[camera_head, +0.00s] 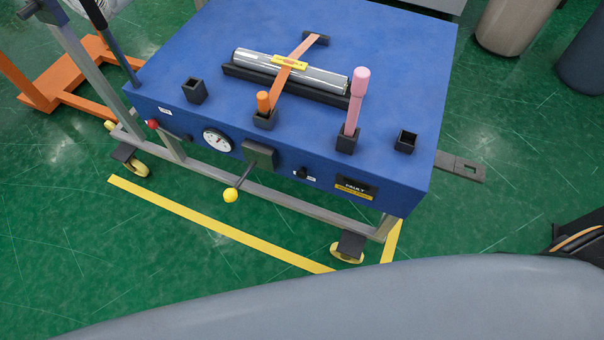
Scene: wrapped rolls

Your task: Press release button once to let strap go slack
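An orange strap (279,88) runs over a silver wrapped roll (310,76) on the blue bench (400,60). I cannot read which one is the release button. Neither of my grippers shows.
A pink-handled tool (356,95) and an orange handle (263,101) stand in black holders. The front also bears a gauge (217,140), a yellow-tipped lever (230,195) and a display (357,186) that seems to read FAULT. Green floor (210,260) in front is clear.

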